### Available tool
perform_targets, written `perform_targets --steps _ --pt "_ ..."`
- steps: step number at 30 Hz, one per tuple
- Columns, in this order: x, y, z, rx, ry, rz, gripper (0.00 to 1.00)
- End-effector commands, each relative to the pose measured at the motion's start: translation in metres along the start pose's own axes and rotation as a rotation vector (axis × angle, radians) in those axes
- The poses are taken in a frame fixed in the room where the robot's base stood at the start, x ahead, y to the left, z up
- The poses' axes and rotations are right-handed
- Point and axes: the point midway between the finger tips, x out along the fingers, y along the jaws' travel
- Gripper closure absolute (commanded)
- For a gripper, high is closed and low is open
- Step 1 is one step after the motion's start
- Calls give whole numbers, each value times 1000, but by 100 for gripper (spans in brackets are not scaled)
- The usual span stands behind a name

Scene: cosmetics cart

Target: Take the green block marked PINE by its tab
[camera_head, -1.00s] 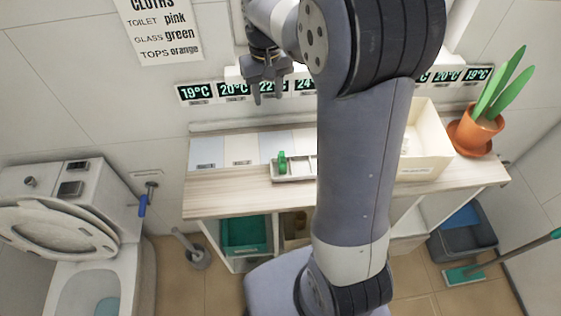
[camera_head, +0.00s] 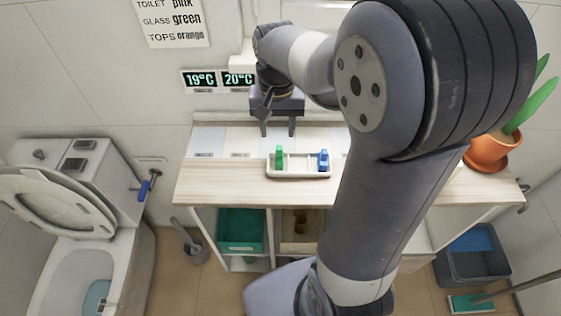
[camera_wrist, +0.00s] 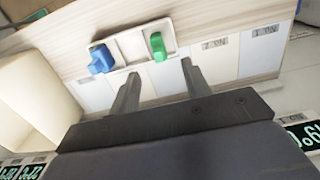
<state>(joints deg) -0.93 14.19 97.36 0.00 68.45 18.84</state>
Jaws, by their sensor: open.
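The green block (camera_head: 279,157) stands in the left end of a white tray (camera_head: 300,174) on the counter. It also shows in the wrist view (camera_wrist: 158,46), just beyond my fingers. Its marking is too small to read. A blue block (camera_head: 323,160) stands in the tray's other end, and it also shows in the wrist view (camera_wrist: 101,59). My gripper (camera_head: 278,133) is open and empty, above and behind the tray. In the wrist view its two fingers (camera_wrist: 158,80) point toward the tray, apart from both blocks.
A cream bin (camera_wrist: 30,105) shows at the left of the wrist view. A potted plant (camera_head: 490,150) stands at the counter's right end, partly behind my arm. The wooden counter (camera_head: 222,185) is bare left of the tray. A toilet (camera_head: 70,230) is at far left.

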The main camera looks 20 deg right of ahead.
Motion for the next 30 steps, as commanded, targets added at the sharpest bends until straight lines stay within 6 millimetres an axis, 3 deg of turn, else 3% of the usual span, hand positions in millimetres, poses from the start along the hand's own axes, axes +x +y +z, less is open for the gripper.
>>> perform_targets --steps 4,11,21,30 --pt "24 0 0 -1 -4 1 55" --pt "42 1 -1 -2 -2 1 55" --pt "85 5 -5 -4 -3 1 55" --pt "89 4 -5 -4 0 0 56"
